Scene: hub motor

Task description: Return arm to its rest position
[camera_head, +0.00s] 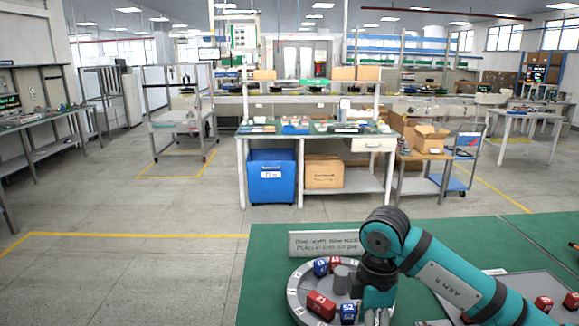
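My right arm (445,275), teal and marked "ARM R", comes in from the lower right and bends down over the green table. Its gripper (376,306) points down at the right side of a round grey hub plate (297,283). The gripper covers part of that plate, and its fingertips are too small and partly hidden to tell open from shut. Red blocks (321,306) and blue blocks (320,267) sit on the plate around a grey centre post (342,278). One blue block (347,314) is close beside the gripper. My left gripper is out of view.
A grey tray (512,283) with red blocks (543,304) lies at the right, partly behind my arm. A sign plate (325,244) stands behind the hub plate. The green table (262,262) is bare at its left and far right. Workbenches stand well behind.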

